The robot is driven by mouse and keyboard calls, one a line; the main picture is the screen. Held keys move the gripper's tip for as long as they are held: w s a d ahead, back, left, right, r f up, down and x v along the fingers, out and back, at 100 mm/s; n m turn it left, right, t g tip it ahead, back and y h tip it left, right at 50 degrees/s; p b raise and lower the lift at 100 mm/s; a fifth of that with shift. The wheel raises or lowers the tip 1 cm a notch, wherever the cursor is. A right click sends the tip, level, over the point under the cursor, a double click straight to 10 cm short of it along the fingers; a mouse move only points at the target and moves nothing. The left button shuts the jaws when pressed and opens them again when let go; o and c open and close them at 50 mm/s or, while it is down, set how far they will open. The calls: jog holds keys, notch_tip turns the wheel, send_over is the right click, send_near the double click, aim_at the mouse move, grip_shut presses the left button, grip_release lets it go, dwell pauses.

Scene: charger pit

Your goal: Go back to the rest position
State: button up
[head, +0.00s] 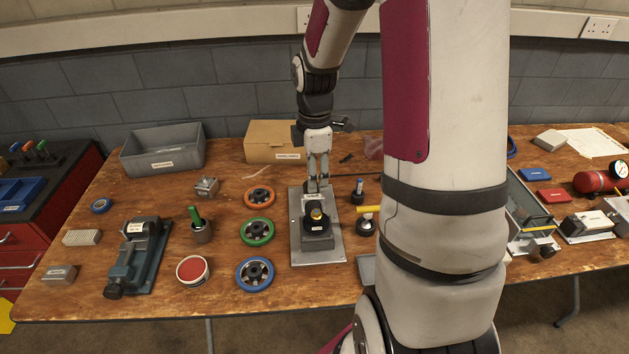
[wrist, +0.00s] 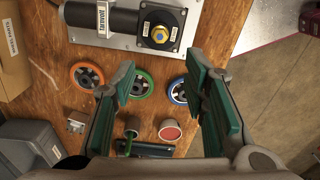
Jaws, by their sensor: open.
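My gripper (head: 318,185) hangs fingers-down over the metal plate (head: 333,254) near the middle of the bench in the head view. It is open and empty. In the wrist view its green-padded fingers (wrist: 162,75) stand wide apart with nothing between them. On the plate is a black motor-like unit (head: 317,226) with a label and a brass-coloured nut; it also shows at the top of the wrist view (wrist: 160,35). From the head view I cannot tell how high the fingertips are above the unit. My arm hides part of the bench to the right.
Orange (head: 259,197), green (head: 257,231) and blue (head: 255,273) wheels lie left of the plate. A vise (head: 138,255), a grey bin (head: 163,150) and a cardboard box (head: 275,142) stand further left and behind. A yellow-handled tool (head: 368,210) is close on the right.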

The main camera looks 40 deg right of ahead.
dwell(0.6)
jog(key=s+a+r+m+t+h, duration=0.1)
jog(key=s+a+r+m, duration=0.2)
jog(key=a+r, duration=0.3)
jog(key=s+a+r+m+t, duration=0.1)
jog(key=s+a+r+m, duration=0.25)
jog(key=r, duration=0.55)
jog(key=s+a+r+m+t+y, duration=0.1)
jog(key=s+a+r+m+t, duration=0.2)
jog(key=s+a+r+m, duration=0.2)
jog(key=s+a+m, duration=0.1)
jog(key=s+a, duration=0.2)
jog(key=s, duration=0.2)
jog(key=shift+s, duration=0.15)
